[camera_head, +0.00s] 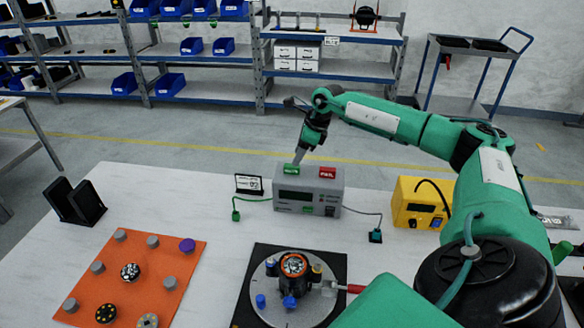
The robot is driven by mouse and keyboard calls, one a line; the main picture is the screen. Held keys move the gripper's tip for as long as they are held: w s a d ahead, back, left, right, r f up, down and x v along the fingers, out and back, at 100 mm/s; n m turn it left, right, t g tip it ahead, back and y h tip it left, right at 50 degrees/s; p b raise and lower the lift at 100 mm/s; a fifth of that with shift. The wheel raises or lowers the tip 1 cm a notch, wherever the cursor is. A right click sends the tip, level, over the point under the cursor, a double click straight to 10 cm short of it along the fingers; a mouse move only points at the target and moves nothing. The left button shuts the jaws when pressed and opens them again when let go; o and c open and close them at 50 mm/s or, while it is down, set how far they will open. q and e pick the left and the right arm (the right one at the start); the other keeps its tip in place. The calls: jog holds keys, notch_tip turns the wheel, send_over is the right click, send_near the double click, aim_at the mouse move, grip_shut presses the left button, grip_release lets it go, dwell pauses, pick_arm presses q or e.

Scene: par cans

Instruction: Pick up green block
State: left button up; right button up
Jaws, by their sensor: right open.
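A small green block with pale lettering (291,169) sits on the top left of a grey box (310,190). A red block with lettering (327,172) sits to its right on the same box. My right gripper (299,157) points down just above the green block, open, with nothing seen between its fingers. The fingers are small in this view, and I cannot tell whether they touch the block. My left gripper is not in view.
A green plug (235,215), a black sign (249,184) and a yellow box (419,203) stand near the grey box. In front are an orange board (136,270) with pegs and a black mat (246,312) under a round fixture. Cables cross the white table.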

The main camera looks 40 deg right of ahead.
aim_at(292, 169)
jog(key=shift+w+a+f+p, duration=0.15)
jog(key=shift+f+p, duration=0.2)
jog(key=shift+f, duration=0.1)
jog(key=p+x, duration=0.1)
jog(key=x, duration=0.2)
jog(key=shift+w+a+f, duration=0.1)
jog(key=shift+w+f, duration=0.05)
jog(key=shift+f, duration=0.2)
jog(key=shift+w+f, duration=0.1)
jog(key=shift+f, duration=0.25)
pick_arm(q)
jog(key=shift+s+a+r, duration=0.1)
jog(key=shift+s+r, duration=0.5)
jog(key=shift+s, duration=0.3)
pick_arm(e)
grip_shut()
